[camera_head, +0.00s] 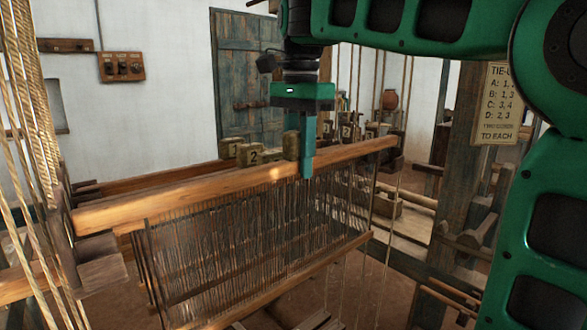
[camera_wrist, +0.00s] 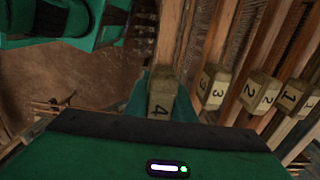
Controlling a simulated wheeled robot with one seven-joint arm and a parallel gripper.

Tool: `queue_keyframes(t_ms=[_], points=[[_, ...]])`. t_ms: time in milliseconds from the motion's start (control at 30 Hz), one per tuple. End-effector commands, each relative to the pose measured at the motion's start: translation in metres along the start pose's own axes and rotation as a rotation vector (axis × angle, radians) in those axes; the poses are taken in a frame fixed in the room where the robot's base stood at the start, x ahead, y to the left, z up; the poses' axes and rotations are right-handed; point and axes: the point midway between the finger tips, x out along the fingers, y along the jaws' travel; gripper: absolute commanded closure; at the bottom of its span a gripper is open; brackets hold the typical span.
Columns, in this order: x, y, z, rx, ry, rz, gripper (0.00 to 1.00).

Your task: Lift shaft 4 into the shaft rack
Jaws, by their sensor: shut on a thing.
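Shaft 4 shows in the head view as a long wooden top bar (camera_head: 180,203) with dark heddles hanging below it and a lower bar (camera_head: 290,284). My gripper (camera_head: 306,172) points down at the top bar, right of its middle. In the wrist view, the block marked 4 (camera_wrist: 161,94) sits between the fingers, and my gripper is shut on it. The fingers hide part of the grip. I cannot tell how high the shaft is above its support. I cannot pick out the shaft rack with certainty.
Blocks marked 3 (camera_wrist: 214,88), 2 (camera_wrist: 262,92) and 1 (camera_wrist: 293,97) stand close beside the held shaft. Ropes (camera_head: 40,110) hang at the left. A post with a tie-up sign (camera_head: 497,103) stands at the right. A blue door (camera_head: 245,80) is behind.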

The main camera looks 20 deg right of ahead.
Motion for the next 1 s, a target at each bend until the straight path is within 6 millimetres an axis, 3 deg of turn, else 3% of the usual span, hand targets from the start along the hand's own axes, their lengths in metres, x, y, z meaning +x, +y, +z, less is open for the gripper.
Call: queue_keyframes(t_ms=[367, 567, 767, 1000], points=[[-0.013, 0.000, -0.001, 0.002, 0.002, -0.001, 1.00], [-0.013, 0.018, 0.001, -0.001, 0.003, -0.001, 1.00], [-0.013, 0.046, 0.001, 0.000, 0.002, -0.001, 1.00], [-0.012, 0.102, 0.000, 0.003, 0.003, -0.002, 1.00]])
